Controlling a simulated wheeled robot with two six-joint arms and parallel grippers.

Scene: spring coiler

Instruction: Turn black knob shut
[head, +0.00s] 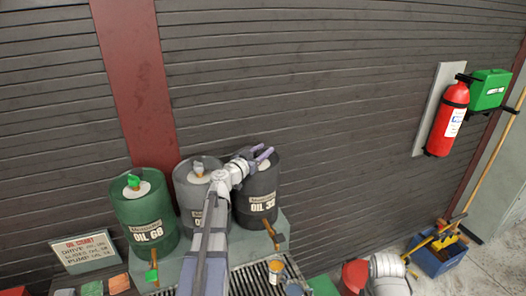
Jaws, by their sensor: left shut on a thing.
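A dark drum (256,203) labelled OIL with partly covered numbers stands rightmost of three drums. My left gripper (263,153) is at the top of this drum, its purple fingers close together over the lid. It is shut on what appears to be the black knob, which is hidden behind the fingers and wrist. My left arm crosses in front of the grey drum (183,204), which has a grey knob (198,168) on its lid. A green drum (143,215) marked OIL 68 with a green knob (133,181) stands at the left. My right gripper is out of view.
A brown tap (272,235) juts from the dark drum's front, and another with a green handle (151,275) hangs below the green drum. An open can (276,271) stands on the grate. A sign (84,251) is at left; a fire extinguisher (447,119) hangs at right.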

